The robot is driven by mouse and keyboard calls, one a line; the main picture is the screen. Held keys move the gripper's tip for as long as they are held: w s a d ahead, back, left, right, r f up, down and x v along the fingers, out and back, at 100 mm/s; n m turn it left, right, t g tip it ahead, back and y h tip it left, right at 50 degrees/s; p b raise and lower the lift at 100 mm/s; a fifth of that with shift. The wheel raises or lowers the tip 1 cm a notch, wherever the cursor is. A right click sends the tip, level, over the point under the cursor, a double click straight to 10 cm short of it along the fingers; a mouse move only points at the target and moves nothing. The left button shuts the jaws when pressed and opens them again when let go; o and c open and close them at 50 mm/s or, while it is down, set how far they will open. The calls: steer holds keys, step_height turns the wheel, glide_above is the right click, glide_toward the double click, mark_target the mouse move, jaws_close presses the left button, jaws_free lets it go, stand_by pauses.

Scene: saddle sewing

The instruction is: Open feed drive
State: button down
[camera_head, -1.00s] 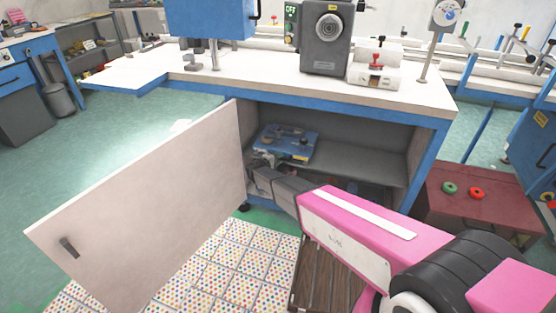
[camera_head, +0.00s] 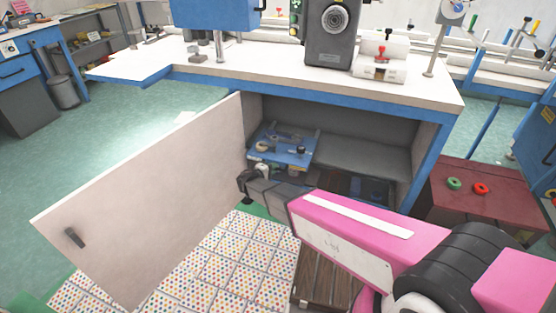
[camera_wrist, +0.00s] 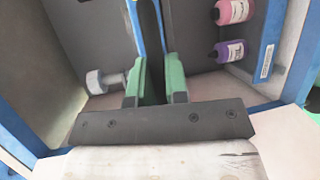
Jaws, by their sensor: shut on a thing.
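In the head view, the feed drive appears to be a blue panel with small parts on it (camera_head: 290,158), inside the open cabinet under the white-topped table. My gripper (camera_head: 247,181) is low at the cabinet opening, just in front of the panel's left side; its fingertips are hard to make out there. In the wrist view, my green fingers (camera_wrist: 154,78) are closed around a thin part in line with an upright blue-edged plate (camera_wrist: 153,28), likely the same blue unit. The exact contact is partly hidden. A pale round knob (camera_wrist: 96,82) is beside the left finger.
The white cabinet door (camera_head: 150,195) stands wide open on the left. A dark red box (camera_head: 485,205) is at the right. Purple and pink bottles (camera_wrist: 230,50) are to the right in the wrist view. Dotted floor tiles (camera_head: 225,260) lie in front.

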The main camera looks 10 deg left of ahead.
steer(key=s+a, duration=0.1)
steer(key=s, duration=1.5)
steer(key=shift+a, duration=0.1)
steer(key=c, duration=1.4)
jaws_free()
steer(key=shift+s+a, duration=0.1)
steer(key=v, duration=1)
steer(key=shift+s+a, duration=0.2)
steer(key=shift+s, duration=0.05)
